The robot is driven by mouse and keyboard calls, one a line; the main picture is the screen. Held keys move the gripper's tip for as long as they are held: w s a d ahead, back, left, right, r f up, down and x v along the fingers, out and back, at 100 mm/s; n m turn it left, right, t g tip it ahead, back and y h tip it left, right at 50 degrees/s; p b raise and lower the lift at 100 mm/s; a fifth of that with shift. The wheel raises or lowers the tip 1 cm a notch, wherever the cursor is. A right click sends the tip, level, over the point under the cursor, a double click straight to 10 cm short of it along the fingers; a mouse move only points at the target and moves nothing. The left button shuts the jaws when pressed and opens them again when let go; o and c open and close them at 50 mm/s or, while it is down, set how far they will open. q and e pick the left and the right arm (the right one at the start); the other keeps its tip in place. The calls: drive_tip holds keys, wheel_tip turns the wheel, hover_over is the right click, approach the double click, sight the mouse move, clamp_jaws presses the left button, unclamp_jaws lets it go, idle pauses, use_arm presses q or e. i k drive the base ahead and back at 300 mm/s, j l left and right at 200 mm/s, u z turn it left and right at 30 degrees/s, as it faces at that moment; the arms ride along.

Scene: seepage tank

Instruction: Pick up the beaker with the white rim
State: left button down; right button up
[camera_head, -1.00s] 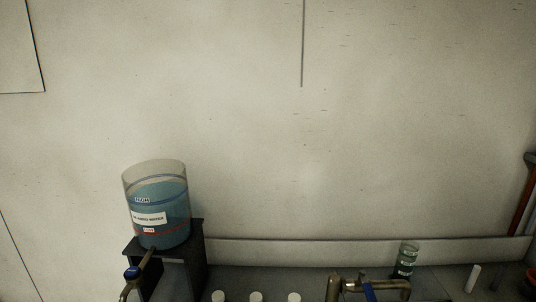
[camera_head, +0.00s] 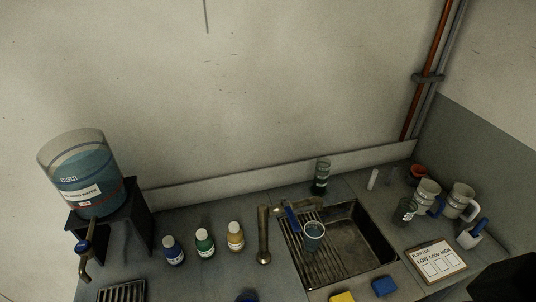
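A small beaker (camera_head: 313,238) with a pale, whitish rim and bluish contents stands upright at the sink, over its ribbed left part. A clear, dark-looking beaker (camera_head: 405,211) stands on the counter right of the sink. A greenish glass vessel (camera_head: 321,178) stands behind the sink near the wall. The rims of these two are too small to tell their colour for sure.
A blue-filled tank (camera_head: 88,178) with a tap sits on a black stand at left. Several capped bottles (camera_head: 204,241) stand left of the faucet (camera_head: 263,240) and sink (camera_head: 355,250). White jugs (camera_head: 460,203) and a clipboard (camera_head: 436,262) are at right. Sponges (camera_head: 384,286) lie in front.

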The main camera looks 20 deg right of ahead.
sight(314, 230)
drive_tip(key=z, duration=0.95)
